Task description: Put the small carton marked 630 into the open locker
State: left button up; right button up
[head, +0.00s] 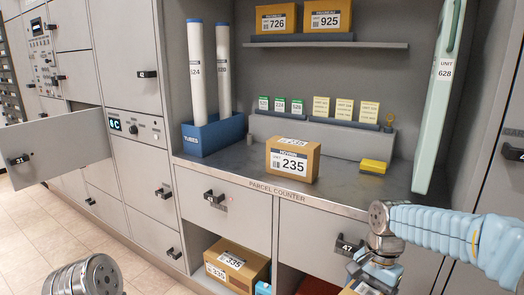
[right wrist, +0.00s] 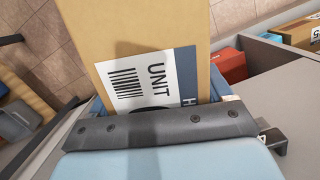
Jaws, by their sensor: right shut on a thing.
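My right gripper (head: 370,278) is low at the front of the parcel counter, at the bottom edge of the head view. It is shut on a brown carton, of which only a small piece (head: 350,290) shows there. In the right wrist view the carton (right wrist: 105,35) stands up from the jaw, with a white label reading "UNIT" and a barcode; its number is hidden. The open locker (head: 86,112) is a dark opening at the left, with its door (head: 75,143) swung out toward the left. My left gripper is out of view; only part of my left arm shows at bottom left.
A carton marked 235 (head: 292,160) stands on the counter (head: 230,166), with a blue tube bin (head: 213,135) and a yellow box (head: 374,166) on it. Carton 335 (head: 236,265) sits in a cubby below. A tall pale-green item marked 628 (head: 440,110) stands at right.

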jog(key=a+f+n+h, duration=0.1)
jog(key=a+f+n, duration=0.2)
jog(key=f+n, duration=0.6)
notch_tip(320, 180, down, 10)
jog(key=shift+s+r+n+g, duration=0.25)
jog(key=shift+s+n+g, duration=0.05)
jog(key=shift+w+r, duration=0.15)
